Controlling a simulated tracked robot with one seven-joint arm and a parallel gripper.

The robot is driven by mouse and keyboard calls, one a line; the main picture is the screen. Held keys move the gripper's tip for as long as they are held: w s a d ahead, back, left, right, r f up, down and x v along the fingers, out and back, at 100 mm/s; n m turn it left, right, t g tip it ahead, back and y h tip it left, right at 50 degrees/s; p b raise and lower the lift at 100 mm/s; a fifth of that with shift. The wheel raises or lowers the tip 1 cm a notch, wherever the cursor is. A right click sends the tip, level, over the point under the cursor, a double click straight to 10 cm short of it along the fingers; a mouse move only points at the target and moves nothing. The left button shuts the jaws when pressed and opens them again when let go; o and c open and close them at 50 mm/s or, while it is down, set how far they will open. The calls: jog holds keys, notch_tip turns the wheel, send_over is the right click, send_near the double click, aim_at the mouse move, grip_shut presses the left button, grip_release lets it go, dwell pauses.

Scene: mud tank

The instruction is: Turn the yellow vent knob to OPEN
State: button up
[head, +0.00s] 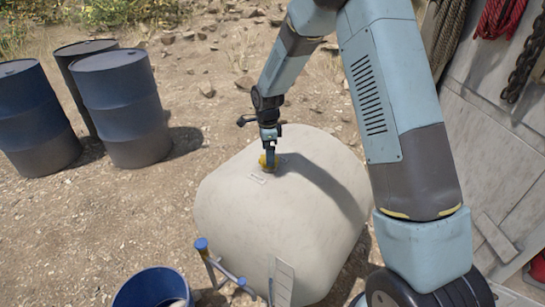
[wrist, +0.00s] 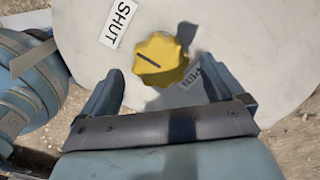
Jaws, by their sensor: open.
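The yellow vent knob (wrist: 172,62) has a scalloped rim and sits on the pale rounded tank (head: 325,210). A dark line on the knob slants from near its middle to its left edge. The SHUT label (wrist: 118,22) is at the knob's upper left. A second label (wrist: 191,77) at the lower right is partly covered, with only its last letters readable. My gripper (wrist: 162,72) is open, its two fingers apart on the left and right of the knob. In the head view the knob (head: 263,162) shows under my gripper. I cannot tell whether the fingers touch it.
Several dark blue drums (head: 122,105) stand at the left. A blue bucket (head: 152,288) and a blue-handled pipe frame (head: 222,270) are at the tank's front. A panel with hanging ropes and chain (head: 500,130) is at the right. Stony ground lies open behind the tank.

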jog(key=shift+f, duration=1.3)
